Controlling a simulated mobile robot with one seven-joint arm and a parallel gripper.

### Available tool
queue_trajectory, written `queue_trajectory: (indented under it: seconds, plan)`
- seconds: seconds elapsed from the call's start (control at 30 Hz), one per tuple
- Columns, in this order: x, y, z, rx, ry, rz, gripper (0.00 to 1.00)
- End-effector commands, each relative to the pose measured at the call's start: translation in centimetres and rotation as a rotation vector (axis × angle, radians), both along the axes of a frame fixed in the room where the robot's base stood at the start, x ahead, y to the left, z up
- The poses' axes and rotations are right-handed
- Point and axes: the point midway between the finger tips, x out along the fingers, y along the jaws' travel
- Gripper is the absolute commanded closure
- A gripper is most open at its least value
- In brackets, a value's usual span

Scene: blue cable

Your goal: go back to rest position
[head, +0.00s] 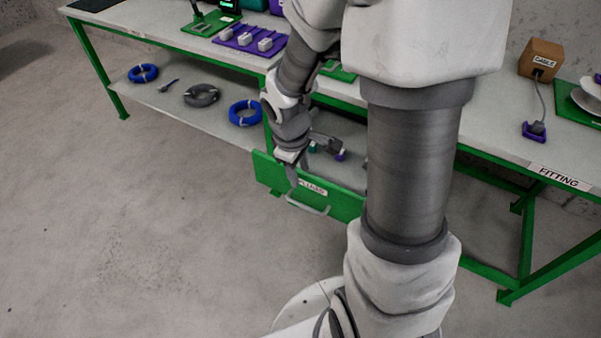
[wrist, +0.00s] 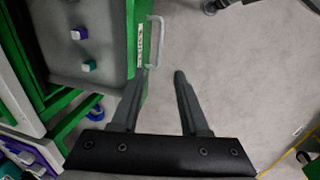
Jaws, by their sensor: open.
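My gripper (head: 292,178) hangs at the front of the open green drawer labelled PLUGS (head: 345,203) in the head view. In the wrist view my gripper (wrist: 161,73) is open, with nothing between its two dark fingers. The left fingertip appears close to the end of the drawer's handle (wrist: 154,18); I cannot tell whether they touch. The drawer holds a purple and white plug (wrist: 79,33) and a teal and white plug (wrist: 89,66). My own arm hides part of the drawer and bench in the head view.
Blue cable coils (head: 143,73) (head: 245,112) and a dark coil (head: 202,95) lie on the lower shelf. A cardboard-coloured CABLE box (head: 541,58) stands on the bench's FITTING side. The grey floor (head: 130,240) in front is clear.

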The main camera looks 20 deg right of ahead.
Motion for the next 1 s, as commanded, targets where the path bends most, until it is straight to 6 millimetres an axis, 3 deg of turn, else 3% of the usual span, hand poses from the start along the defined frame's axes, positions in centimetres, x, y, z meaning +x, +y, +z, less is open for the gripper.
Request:
queue_trajectory:
  seconds: [0.63,0.77,1.0]
  plan:
    - [-0.1,0.0,0.8,0.000,-0.011,-0.015,0.55]
    - [-0.5,0.0,3.4,0.000,-0.055,-0.071,0.55]
    - [-2.8,0.6,10.1,0.039,-0.177,-0.249,0.55]
